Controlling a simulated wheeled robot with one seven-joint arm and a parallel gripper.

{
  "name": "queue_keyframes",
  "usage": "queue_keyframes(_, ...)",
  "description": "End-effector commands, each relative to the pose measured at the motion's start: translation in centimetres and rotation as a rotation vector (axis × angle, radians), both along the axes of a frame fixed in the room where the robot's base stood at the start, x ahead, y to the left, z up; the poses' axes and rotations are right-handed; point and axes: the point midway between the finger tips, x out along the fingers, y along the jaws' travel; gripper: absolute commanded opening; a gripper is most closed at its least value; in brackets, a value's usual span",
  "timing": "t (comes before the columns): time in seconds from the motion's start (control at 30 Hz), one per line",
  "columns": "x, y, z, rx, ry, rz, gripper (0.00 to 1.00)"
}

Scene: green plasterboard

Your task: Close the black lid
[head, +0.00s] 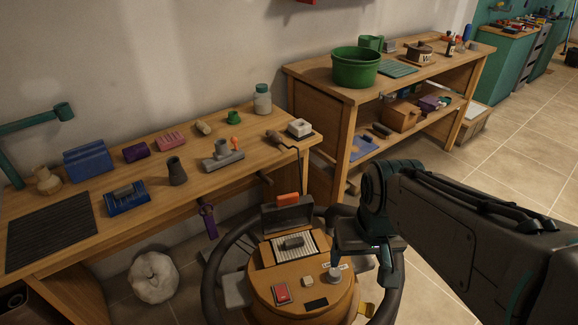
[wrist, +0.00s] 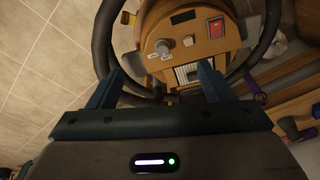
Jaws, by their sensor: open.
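The black lid (head: 288,216) stands raised at the back edge of a round wooden console (head: 262,290) in the head view. In front of its hinge side lies a pale striped recess (head: 303,240) with a dark block in it. My gripper (head: 368,262) is at the right of the console, to the right of the lid and apart from it. In the wrist view my gripper (wrist: 159,72) is open and empty, with the striped recess (wrist: 187,76) showing between and beyond its fingers. The lid cannot be made out there; my gripper body covers the lower area.
A black ring (head: 213,275) surrounds the console. Its top carries a red switch (head: 281,293), a grey knob (head: 334,274) and a small pale button. A wooden workbench (head: 75,190) with several tools stands behind left; a shelf bench with a green bucket (head: 356,70) stands behind.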

Motion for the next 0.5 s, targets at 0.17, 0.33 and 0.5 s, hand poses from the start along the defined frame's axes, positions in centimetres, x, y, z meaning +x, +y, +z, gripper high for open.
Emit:
queue_keyframes(0.17,1.4,0.3,0.2,0.005,-0.012,0.013,0.23)
queue_keyframes(0.33,6.5,1.9,0.9,0.020,-0.057,0.058,0.00)
queue_keyframes(0.5,13.0,4.0,1.4,0.032,-0.120,0.109,0.00)
